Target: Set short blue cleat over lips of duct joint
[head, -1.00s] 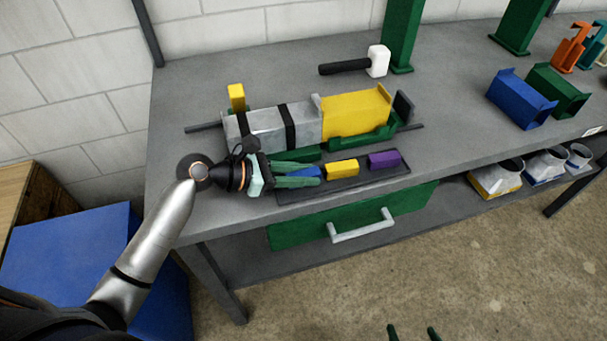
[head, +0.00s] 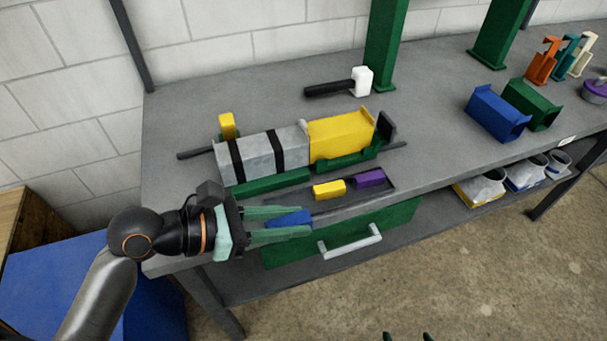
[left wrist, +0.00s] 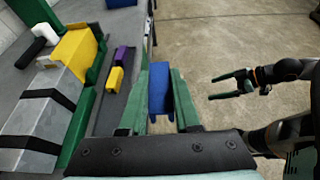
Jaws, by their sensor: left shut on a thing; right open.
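My left gripper (head: 290,223) is shut on the short blue cleat (head: 288,219) and holds it by the bench's front edge, in front of the tray. In the left wrist view the blue cleat (left wrist: 159,90) sits between the green fingers. A grey duct with black bands (head: 262,157) and a yellow duct (head: 340,137) lie end to end in a green cradle (head: 270,184). Their joint, with raised lips, is behind and right of the gripper, apart from it. My right gripper (left wrist: 230,84) is open and empty over the floor; only its fingertips show in the head view.
A dark tray (head: 333,205) holds a yellow cleat (head: 329,189) and a purple cleat (head: 369,177). A mallet (head: 340,86) lies behind the ducts. A green post (head: 384,45) stands behind. Blue (head: 495,112) and green (head: 532,103) ducts stand right. A drawer handle (head: 350,241) juts below.

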